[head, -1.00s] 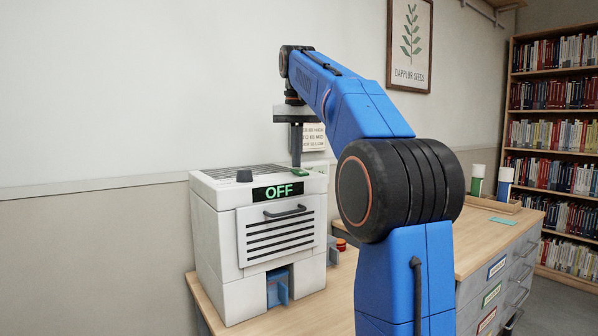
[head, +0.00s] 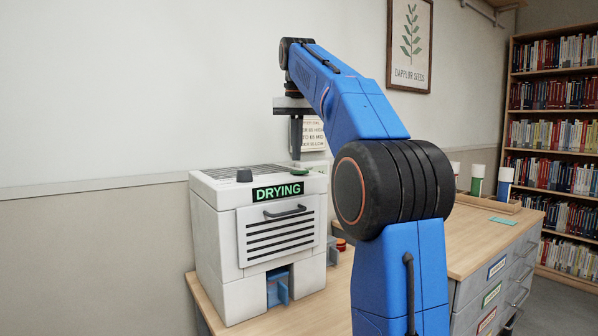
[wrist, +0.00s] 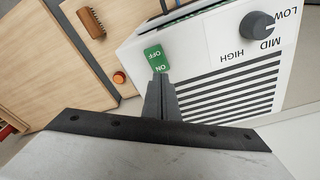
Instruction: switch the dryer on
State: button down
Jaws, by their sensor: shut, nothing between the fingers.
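The dryer (head: 230,240) is a white box on the wooden counter, with a slatted front door and a black handle. Its display (head: 278,191) reads DRYING in green. A green rocker switch (wrist: 155,59) marked OFF and ON is on its top; it also shows in the head view (head: 301,171). My gripper (head: 296,157) is shut and empty, pointing down just above the top near the switch. In the wrist view the fingertips (wrist: 158,80) are beside the ON end; I cannot tell whether they touch it.
A dark dial (wrist: 258,25) marked LOW, MID, HIGH is on the dryer's top. A brown brush (wrist: 91,22) and an orange-red button (wrist: 119,77) lie beyond the dryer's edge. Jars (head: 504,183) stand on the counter at right, where bare wood shows.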

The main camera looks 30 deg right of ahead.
jog(key=shift+r, duration=2.2)
jog(key=shift+s, duration=0.15)
